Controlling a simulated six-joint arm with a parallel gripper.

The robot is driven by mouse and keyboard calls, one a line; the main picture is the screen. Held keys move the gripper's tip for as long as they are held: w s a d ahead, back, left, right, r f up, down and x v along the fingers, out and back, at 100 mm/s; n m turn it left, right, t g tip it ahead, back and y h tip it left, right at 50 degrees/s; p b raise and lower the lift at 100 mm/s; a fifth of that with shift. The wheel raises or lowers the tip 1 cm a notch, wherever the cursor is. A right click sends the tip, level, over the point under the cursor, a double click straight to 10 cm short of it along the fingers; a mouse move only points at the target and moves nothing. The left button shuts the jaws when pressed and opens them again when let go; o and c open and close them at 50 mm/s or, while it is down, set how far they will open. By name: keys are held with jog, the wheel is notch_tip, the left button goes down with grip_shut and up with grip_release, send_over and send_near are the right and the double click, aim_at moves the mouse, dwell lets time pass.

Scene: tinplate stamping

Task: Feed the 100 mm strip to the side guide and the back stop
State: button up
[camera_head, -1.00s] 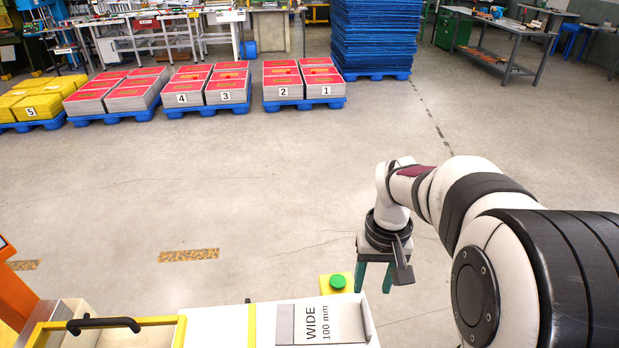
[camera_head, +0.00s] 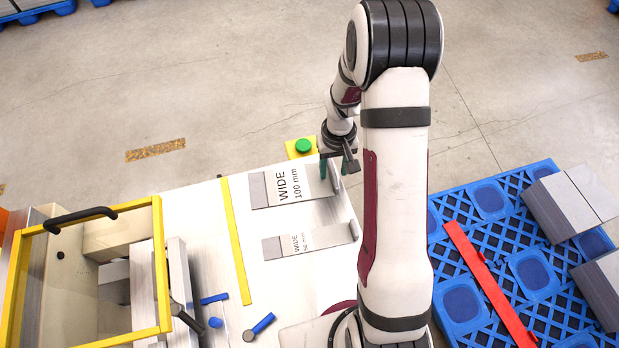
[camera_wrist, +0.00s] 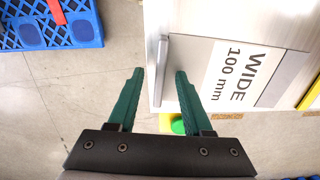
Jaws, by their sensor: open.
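The 100 mm strip (camera_head: 259,190), a grey plate with a white "WIDE 100 mm" label, lies flat on the white table. It also shows in the wrist view (camera_wrist: 285,75). An upright grey tab (camera_wrist: 160,75) stands at its right end. My gripper (camera_head: 331,173) is open at that tab. In the wrist view, the tab appears between my green fingertips (camera_wrist: 159,72), with a visible gap on each side; their height against it is unclear. A yellow-framed guard (camera_head: 162,265) stands at left, with grey metal bars (camera_head: 182,290) beside it. I cannot identify the side guide or back stop.
A second strip labelled "WIDE 50 mm" (camera_head: 322,238) lies nearer on the table. A green button (camera_head: 303,146) sits at the far edge. Blue-handled clamps (camera_head: 262,324) lie near the guard. Right is a blue pallet (camera_head: 490,200) with grey stacks (camera_head: 565,205).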

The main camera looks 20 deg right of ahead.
jog(key=shift+f, duration=0.3)
grip_shut()
jog(key=shift+r, duration=0.15)
